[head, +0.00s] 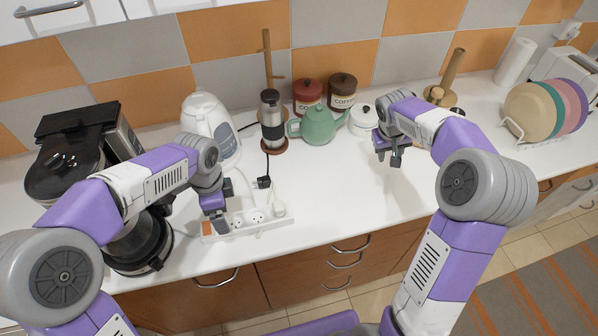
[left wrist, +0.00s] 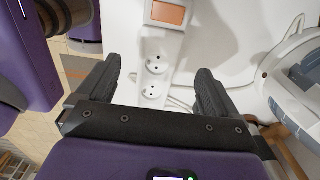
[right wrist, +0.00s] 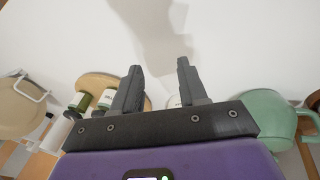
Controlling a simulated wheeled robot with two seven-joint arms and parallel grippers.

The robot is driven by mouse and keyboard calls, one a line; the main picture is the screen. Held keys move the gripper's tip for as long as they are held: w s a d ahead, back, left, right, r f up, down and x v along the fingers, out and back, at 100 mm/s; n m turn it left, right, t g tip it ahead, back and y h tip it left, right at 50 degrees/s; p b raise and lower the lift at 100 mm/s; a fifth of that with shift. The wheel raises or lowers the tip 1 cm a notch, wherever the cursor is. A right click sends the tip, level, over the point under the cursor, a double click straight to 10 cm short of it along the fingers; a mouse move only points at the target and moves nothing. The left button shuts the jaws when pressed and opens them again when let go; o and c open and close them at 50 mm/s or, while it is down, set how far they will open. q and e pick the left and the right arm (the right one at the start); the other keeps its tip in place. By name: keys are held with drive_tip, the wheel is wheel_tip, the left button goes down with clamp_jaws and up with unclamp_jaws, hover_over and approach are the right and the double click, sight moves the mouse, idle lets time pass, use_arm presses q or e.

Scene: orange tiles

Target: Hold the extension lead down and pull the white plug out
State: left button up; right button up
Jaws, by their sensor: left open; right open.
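The white extension lead (head: 246,226) lies near the counter's front edge. It has an orange switch (head: 207,228) at its left end and sockets along its top. The white plug (head: 279,209) sits at its right end, with a white cord by it. My left gripper (head: 217,218) is open over the left part of the lead. In the left wrist view its fingers (left wrist: 158,92) are on either side of the lead (left wrist: 160,43), and two empty sockets show; the white plug is not visible there. My right gripper (right wrist: 160,80) is open and empty above bare counter.
A black plug (head: 264,182) lies loose behind the lead. A coffee maker (head: 85,155) stands left and a white kettle (head: 208,120) behind. A green teapot (head: 318,126), canisters and a grinder (head: 271,118) stand at the back. Counter right of the lead is clear.

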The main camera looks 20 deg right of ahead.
sight(247, 222)
use_arm(q)
drive_tip(key=shift+f, duration=3.8)
use_arm(e)
drive_tip(key=s+a+r+n+y, duration=0.1)
drive_tip(key=a+n, duration=0.3)
drive_tip(key=a, duration=0.7)
drive_tip(key=s+a+r+n+g+y, duration=0.1)
drive_tip(key=a+r+n, duration=0.3)
drive_tip(key=a, duration=0.7)
drive_tip(key=s+a+r+n+y, duration=0.1)
drive_tip(key=s+a+r+n, duration=0.2)
drive_tip(key=a, duration=0.8)
drive_tip(key=shift+a+n+g, duration=0.15)
drive_tip(key=shift+n+g, duration=0.15)
drive_tip(key=shift+n, duration=0.6)
use_arm(q)
drive_tip(key=c, duration=1.3)
